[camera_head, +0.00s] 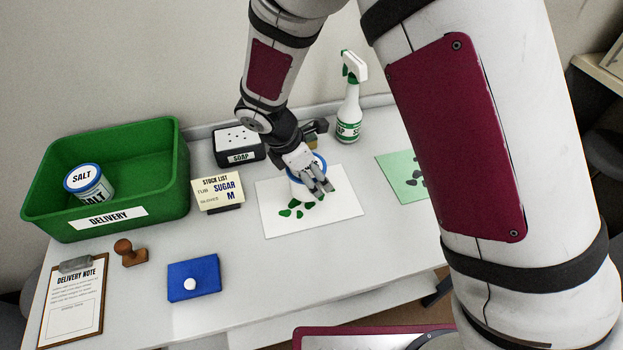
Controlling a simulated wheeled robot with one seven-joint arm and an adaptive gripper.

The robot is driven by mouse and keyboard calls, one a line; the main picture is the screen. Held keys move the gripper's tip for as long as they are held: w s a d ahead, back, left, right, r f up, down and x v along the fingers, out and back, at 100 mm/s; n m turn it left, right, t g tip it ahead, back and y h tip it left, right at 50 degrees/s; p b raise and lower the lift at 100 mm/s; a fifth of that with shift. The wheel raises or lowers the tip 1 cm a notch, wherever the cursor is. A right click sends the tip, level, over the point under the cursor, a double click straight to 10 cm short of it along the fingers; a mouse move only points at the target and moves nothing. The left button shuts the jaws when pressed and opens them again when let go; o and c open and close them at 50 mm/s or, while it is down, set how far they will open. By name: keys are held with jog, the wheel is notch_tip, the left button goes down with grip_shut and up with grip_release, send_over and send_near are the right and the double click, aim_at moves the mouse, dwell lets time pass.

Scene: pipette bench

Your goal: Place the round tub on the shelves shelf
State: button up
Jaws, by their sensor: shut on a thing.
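A round white tub (298,190) with a blue rim is at the white sheet in the middle of the table. My gripper (320,186) is shut on it from above and hides much of it. Its label cannot be read, and I cannot tell whether it touches the sheet. Another round tub (90,184), with a blue-rimmed lid marked SALT, is in the green DELIVERY crate (165,211) at the left. A pale ledge (604,72) shows at the far right edge; I cannot tell whether it is the shelves.
The white sheet (345,224) bears green marks. A SOAP box (238,146), spray bottle (349,112) and STOCK LIST card (217,192) reading "TUB SUGAR" stand around it. A stamp (130,252), blue pad (193,270) and clipboard (73,306) lie at front left. My arm hides the right side.

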jog(key=shift+f, duration=1.6)
jog(key=shift+f, duration=0.15)
jog(key=o, duration=1.5)
jog(key=shift+o, duration=0.2)
jog(key=v, duration=1.2)
jog(key=shift+s, duration=0.1)
